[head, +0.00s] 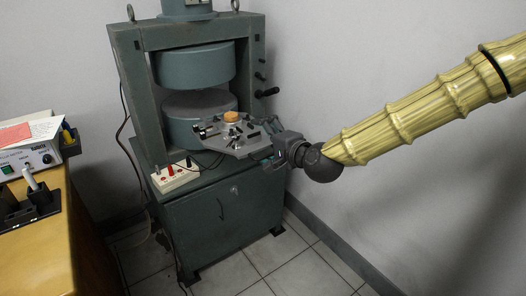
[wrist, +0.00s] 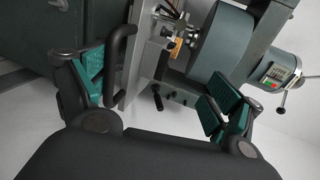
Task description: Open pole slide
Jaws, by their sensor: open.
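The green-grey magnet frame (head: 128,75) stands on a cabinet, with two thick round poles, the upper pole (head: 195,65) and the lower pole (head: 190,105), and a narrow gap between them. A grey metal slide plate (head: 240,148) carrying small fittings and an orange-brown piece (head: 231,116) sits at the gap's front right. In the wrist view, a dark bar handle (wrist: 121,62) runs along the edge of the plate (wrist: 143,55). My gripper (wrist: 153,92) is open, with the handle between its fingers, closer to the left one. In the head view my gripper (head: 272,154) is at the plate's right end; contact is unclear.
Black knobs (head: 262,76) stick out from the frame's right side. A white terminal box (head: 175,175) sits on the cabinet (head: 225,220) front. A wooden desk (head: 40,250) with instruments stands at left. A wall is close at right; tiled floor lies in front.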

